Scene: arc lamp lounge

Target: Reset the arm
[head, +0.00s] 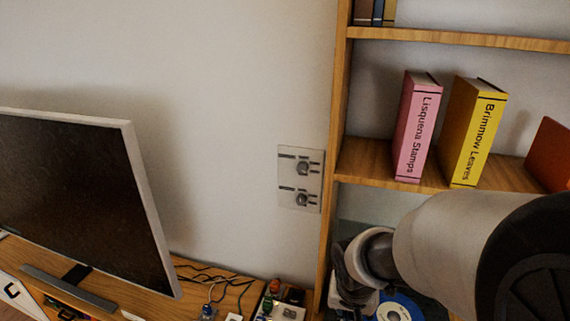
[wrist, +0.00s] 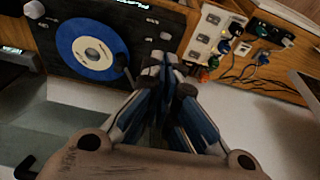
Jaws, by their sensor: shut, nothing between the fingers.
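My gripper (wrist: 165,68) shows in the wrist view with its two fingers together, shut and empty. It is in front of a dark turntable with a blue disc (wrist: 92,50) and a wooden surface carrying small devices. In the head view my arm reaches in from the lower right and covers part of the shelf. My gripper's fingers cannot be made out clearly there.
A bookcase (head: 338,120) holds a pink book (head: 415,130), a yellow book (head: 473,135) and an orange one (head: 550,152). A wall plate with two knobs (head: 301,180) is beside it. A screen (head: 80,190) stands at left on a wooden cabinet (head: 228,290) with cables and small devices.

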